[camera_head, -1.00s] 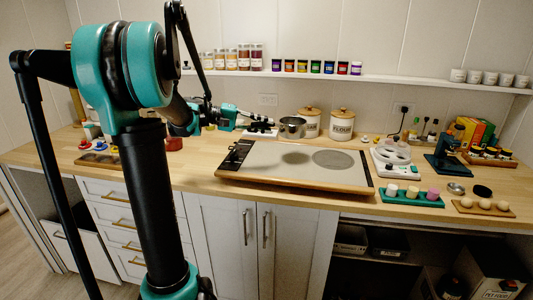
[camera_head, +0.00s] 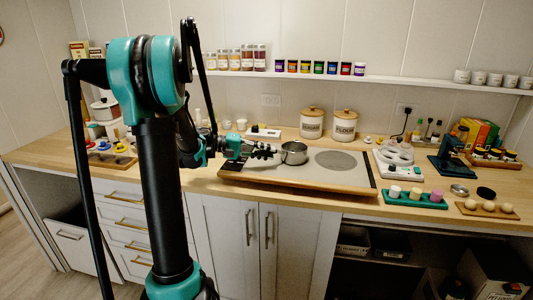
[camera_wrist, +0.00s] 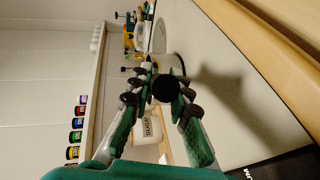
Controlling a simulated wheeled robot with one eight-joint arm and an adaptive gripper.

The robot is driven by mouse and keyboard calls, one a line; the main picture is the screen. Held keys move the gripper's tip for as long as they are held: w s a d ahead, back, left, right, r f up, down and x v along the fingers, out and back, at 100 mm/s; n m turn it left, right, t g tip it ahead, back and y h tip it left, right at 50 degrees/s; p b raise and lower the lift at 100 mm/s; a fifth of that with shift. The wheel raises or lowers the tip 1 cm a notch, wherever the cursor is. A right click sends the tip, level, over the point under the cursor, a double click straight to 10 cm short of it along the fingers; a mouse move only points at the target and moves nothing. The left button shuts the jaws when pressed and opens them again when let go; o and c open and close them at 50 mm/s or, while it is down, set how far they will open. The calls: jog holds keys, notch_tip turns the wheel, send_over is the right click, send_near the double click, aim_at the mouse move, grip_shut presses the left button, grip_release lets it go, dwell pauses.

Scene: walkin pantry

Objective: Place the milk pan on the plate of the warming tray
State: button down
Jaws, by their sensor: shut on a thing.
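The milk pan (camera_head: 294,153) is a small grey metal pan, over the middle of the warming tray (camera_head: 270,178) and left of its round grey plate (camera_head: 338,160). My gripper (camera_head: 272,152) comes from the left and is shut on the pan's handle. In the wrist view my gripper (camera_wrist: 164,90) grips the dark handle, whose round black end (camera_wrist: 166,88) faces the camera. The pan body (camera_wrist: 172,64) is beyond the fingers, partly hidden. A shadow lies on the pale tray top beside it. Whether the pan touches the tray is unclear.
Two canisters (camera_head: 343,124) stand behind the tray. A white appliance (camera_head: 398,168) and a green holder with cups (camera_head: 413,198) stand to its right. A shelf with small jars (camera_head: 305,68) runs above. The tray's right part is clear.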

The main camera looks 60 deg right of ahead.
jog(key=c, duration=1.4)
grip_release()
jog(key=shift+f, duration=0.1)
jog(key=v, duration=1.2)
